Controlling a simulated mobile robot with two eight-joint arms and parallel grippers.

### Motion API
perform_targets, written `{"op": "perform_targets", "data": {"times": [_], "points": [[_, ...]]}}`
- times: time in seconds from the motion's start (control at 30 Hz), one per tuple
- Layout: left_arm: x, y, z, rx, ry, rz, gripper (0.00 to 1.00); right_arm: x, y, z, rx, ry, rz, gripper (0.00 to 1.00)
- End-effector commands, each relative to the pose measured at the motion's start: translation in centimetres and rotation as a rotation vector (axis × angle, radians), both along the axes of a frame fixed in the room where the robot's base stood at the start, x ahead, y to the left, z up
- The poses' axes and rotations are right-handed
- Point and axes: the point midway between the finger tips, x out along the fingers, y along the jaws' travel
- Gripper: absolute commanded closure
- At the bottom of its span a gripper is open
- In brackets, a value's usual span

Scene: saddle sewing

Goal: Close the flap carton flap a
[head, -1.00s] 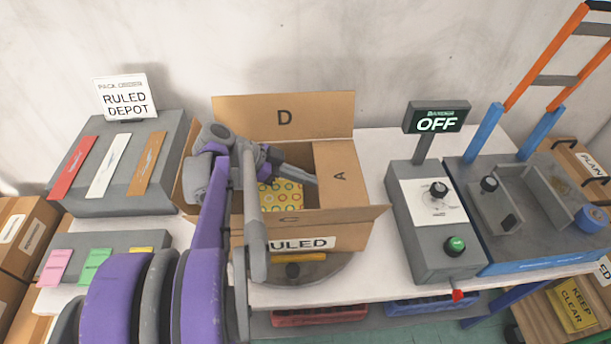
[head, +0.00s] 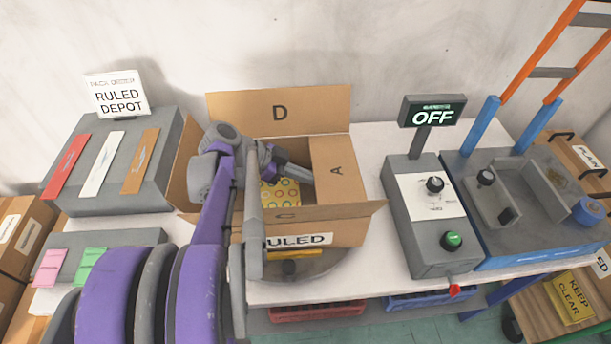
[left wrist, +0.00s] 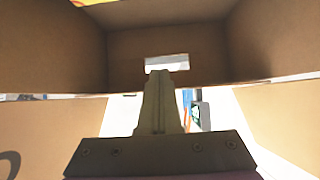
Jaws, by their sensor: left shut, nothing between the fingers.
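The open carton (head: 345,233) stands on the table in the head view. Flap A (head: 334,172), marked with its letter, appears to lean inward over the right part of the opening. Flap D (head: 280,112) stands up at the back, and flap C (head: 325,212) is at the front, partly behind my arm. My left gripper (head: 309,179) is shut and empty, reaching over the opening to the inner edge of flap A; I cannot tell whether they touch. The shut fingers also show in the left wrist view (left wrist: 160,78), among cardboard panels. My right gripper is out of view.
A yellow patterned item (head: 282,193) lies inside the carton. A grey control box (head: 425,245) with an OFF sign (head: 432,113) stands to the right. The RULED DEPOT rack (head: 120,190) stands to the left. Bare white tabletop shows between carton and control box.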

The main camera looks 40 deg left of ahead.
Motion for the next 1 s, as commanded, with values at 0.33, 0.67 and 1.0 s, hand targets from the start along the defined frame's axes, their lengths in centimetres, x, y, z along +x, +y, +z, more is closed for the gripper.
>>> {"op": "perform_targets", "data": {"times": [0.33,0.67,1.0], "points": [[-2.2,2.0,2.1,0.001,-0.001,0.005,1.0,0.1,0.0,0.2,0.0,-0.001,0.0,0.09],[-4.3,3.7,4.5,0.004,0.028,-0.008,1.0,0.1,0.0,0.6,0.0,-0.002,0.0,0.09],[0.3,0.4,10.5,0.285,0.576,-0.061,1.0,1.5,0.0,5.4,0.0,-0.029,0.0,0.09]]}}
